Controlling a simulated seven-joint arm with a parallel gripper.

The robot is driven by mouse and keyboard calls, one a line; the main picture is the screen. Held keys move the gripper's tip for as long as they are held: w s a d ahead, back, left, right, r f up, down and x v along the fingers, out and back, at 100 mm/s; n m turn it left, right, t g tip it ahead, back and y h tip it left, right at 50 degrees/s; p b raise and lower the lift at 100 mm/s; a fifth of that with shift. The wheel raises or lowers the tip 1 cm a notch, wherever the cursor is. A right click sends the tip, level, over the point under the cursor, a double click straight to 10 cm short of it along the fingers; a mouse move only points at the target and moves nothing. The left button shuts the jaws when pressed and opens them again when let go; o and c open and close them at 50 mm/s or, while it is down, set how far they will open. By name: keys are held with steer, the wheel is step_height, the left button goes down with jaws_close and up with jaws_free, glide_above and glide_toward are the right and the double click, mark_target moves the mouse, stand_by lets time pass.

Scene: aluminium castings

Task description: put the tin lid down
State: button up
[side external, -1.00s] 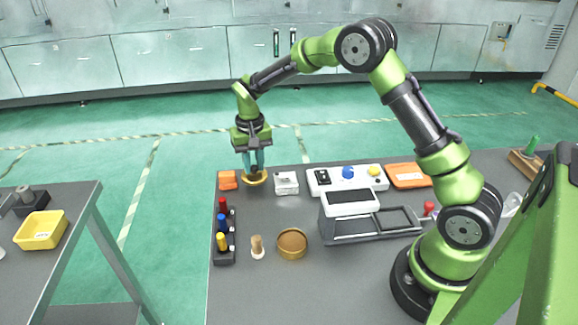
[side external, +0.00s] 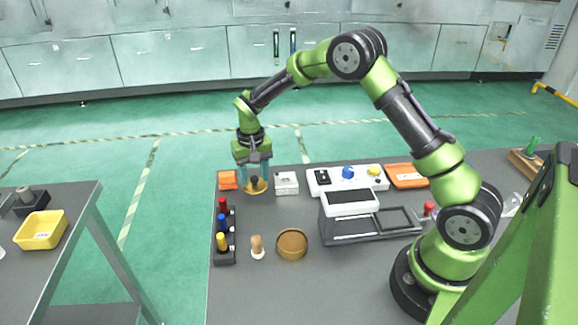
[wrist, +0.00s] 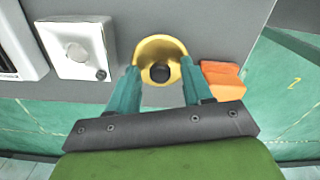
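The tin lid (side external: 257,190) is a round gold disc with a black knob and lies on the far left of the grey table. It also shows in the wrist view (wrist: 160,46). My gripper (side external: 254,178) is directly above it, its two teal fingers spread apart on either side of the knob. In the wrist view my gripper (wrist: 159,68) shows clear gaps between the fingers and the knob (wrist: 160,72). A round tan tin (side external: 292,244), open at the top, stands nearer the front of the table.
An orange block (side external: 227,180) is close left of the lid, and a white box (side external: 287,183) is to its right. A dark rack (side external: 225,250) with red, blue and yellow pegs stands nearer, beside a wooden-handled piece (side external: 257,247). The table's far edge is close behind.

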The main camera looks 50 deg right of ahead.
mark_target(254, 177)
step_height(254, 177, up, 12)
steer(key=s+a+r+n+t+y, duration=0.1)
steer(key=s+a+r+t, duration=0.2)
steer(key=s+r, duration=0.8)
steer(key=s+a+n+t+y, duration=0.1)
steer(key=s+t, duration=0.3)
steer(key=s, duration=1.1)
steer(key=shift+a, duration=0.6)
steer(key=shift+o, duration=0.5)
steer(key=shift+r, duration=0.1)
